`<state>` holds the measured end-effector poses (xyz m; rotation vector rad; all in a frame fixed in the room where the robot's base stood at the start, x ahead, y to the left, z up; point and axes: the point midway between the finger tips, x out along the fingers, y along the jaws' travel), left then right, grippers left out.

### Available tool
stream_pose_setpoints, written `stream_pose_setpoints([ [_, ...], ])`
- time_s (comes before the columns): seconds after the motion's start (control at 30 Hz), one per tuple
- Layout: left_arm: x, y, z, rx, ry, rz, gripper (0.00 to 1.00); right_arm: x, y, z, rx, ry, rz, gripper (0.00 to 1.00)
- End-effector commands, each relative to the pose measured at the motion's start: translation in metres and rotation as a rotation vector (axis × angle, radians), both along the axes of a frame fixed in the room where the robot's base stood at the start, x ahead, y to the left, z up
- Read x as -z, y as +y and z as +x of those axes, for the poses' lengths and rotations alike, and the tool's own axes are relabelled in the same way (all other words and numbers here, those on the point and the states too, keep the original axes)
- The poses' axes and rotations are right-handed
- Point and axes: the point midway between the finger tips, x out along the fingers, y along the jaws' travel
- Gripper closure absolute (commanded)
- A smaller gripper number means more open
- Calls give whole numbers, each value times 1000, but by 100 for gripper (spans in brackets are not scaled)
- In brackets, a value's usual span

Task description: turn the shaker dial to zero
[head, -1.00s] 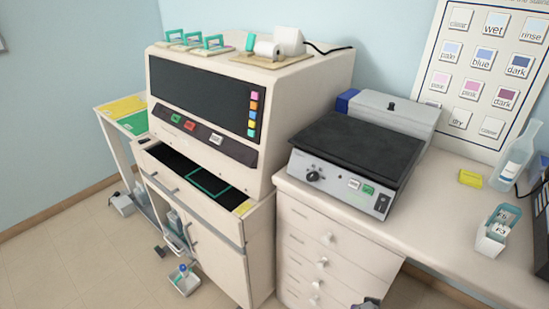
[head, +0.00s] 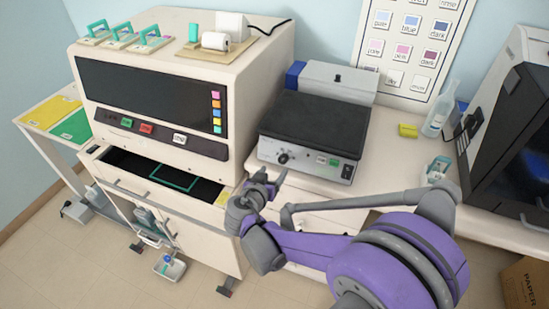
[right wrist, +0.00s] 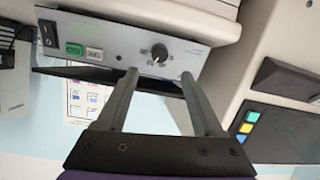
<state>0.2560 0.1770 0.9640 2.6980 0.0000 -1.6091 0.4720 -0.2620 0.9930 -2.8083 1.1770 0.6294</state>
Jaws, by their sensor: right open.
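The shaker (head: 315,122) stands on the counter with a flat black top and a pale front panel. Its black dial (head: 284,157) is on the left part of that panel. In the right wrist view the dial (right wrist: 159,52) appears upside down, with its pointer setting too small to read. My right gripper (head: 271,176) is in front of and just below the dial in the head view. In the wrist view its two open fingers (right wrist: 158,73) are spread on either side of the dial's line, with nothing between them and apart from the dial. My left gripper is not in view.
Green and white buttons (head: 327,161) and a black switch (head: 347,172) sit right of the dial. A large staining machine (head: 150,95) with an open drawer (head: 160,174) stands left. A yellow block (head: 408,131) and bottle (head: 437,112) are on the counter to the right.

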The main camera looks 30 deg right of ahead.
Motion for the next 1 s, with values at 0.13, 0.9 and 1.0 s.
stream_pose_setpoints([
  [0.13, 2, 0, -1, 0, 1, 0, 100, 12, -21, 17, 4, 2, -2, 31],
  [0.9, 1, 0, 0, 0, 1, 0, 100, 36, -63, 58, -1, 3, 0, 31],
  [1.0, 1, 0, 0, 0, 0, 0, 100, 36, -63, 58, -1, 3, 0, 49],
])
